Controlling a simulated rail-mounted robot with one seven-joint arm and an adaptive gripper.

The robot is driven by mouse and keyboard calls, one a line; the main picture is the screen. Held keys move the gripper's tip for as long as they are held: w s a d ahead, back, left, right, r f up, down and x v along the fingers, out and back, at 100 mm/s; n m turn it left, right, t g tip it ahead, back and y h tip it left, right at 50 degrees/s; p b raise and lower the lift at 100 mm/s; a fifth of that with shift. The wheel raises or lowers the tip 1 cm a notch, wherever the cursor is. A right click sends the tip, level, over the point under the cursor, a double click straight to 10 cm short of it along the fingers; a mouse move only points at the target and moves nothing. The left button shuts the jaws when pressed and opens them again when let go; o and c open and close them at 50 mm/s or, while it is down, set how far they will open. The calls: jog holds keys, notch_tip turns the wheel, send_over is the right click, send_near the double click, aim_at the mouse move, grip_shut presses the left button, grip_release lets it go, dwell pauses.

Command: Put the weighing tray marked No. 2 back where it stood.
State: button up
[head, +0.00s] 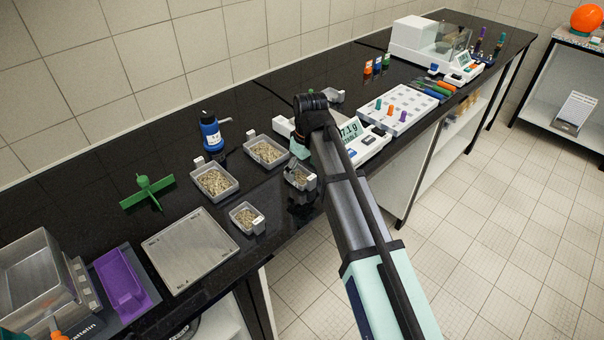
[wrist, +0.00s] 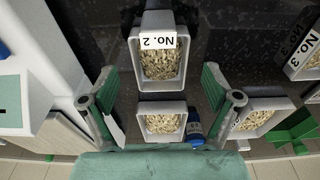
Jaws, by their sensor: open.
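The weighing tray marked No. 2 (wrist: 160,68) is a small grey tray of grain with a white tag, upright in the upper middle of the wrist view. In the head view it appears to be the tray (head: 297,179) by the front edge of the bench, just below my gripper (head: 299,154). My gripper (wrist: 160,90) is open, its two fingers spread to either side, with No. 2 between and beyond them. I see no finger closed on the tray. Whether its base touches the bench is unclear.
Tray No. 3 (head: 243,214) stands front left. Two larger grain trays (head: 214,183) (head: 267,152) stand behind, with a blue bottle (head: 211,134) further back. The balance (head: 365,146), partly hidden by my arm, is close on the right. A flat metal plate (head: 190,248) lies left.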

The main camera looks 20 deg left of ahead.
notch_tip(320, 180, up, 10)
jog(key=d+b, duration=0.1)
jog(key=shift+s, duration=0.3)
jog(key=shift+f, duration=0.1)
